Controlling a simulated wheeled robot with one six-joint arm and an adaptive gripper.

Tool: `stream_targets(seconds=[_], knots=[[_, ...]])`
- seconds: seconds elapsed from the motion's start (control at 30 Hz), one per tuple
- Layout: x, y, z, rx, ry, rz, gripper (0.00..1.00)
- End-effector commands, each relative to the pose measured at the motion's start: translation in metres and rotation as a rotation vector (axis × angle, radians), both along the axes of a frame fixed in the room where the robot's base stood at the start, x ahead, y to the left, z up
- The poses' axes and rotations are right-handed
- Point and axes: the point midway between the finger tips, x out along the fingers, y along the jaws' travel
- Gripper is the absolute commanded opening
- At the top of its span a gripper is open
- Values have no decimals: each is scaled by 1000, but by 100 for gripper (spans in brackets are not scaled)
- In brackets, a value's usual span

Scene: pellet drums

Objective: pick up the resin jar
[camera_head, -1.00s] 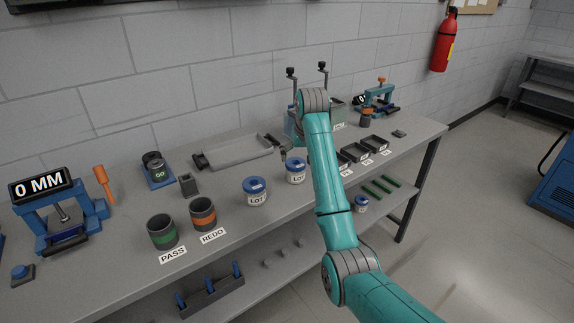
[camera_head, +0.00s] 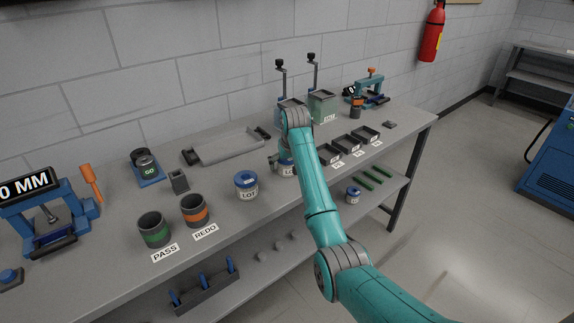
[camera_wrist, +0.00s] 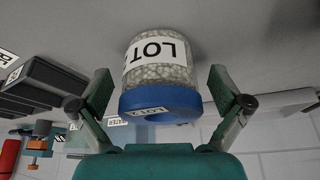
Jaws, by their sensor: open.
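A clear jar of pale pellets (camera_wrist: 160,72) with a blue lid and a LOT label sits between the spread fingers of my gripper (camera_wrist: 159,88) in the wrist view. It appears upside down there, lid toward the palm. A gap shows on each side, so the fingers do not touch it. In the head view this jar (camera_head: 286,167) stands on the bench, partly hidden by my arm. A second LOT jar with a blue lid (camera_head: 246,187) stands to its left. Another similar jar (camera_head: 353,195) is on the lower shelf.
A green-banded PASS cup (camera_head: 155,230) and an orange-banded REDO cup (camera_head: 195,210) stand at the front left. A grey tray (camera_head: 228,147) lies behind the jars. Small black bins (camera_head: 343,143) line the right side. A clamp (camera_head: 370,88) stands at the back right.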

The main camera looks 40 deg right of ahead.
Motion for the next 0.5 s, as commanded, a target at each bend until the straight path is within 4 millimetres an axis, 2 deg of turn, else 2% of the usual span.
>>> stream_targets(seconds=[0.1, 0.33, 0.5], knots=[[3, -1, -7, 0, 1, 0, 100], [3, -1, -7, 0, 0, 0, 100], [3, -1, -7, 0, 0, 0, 57]])
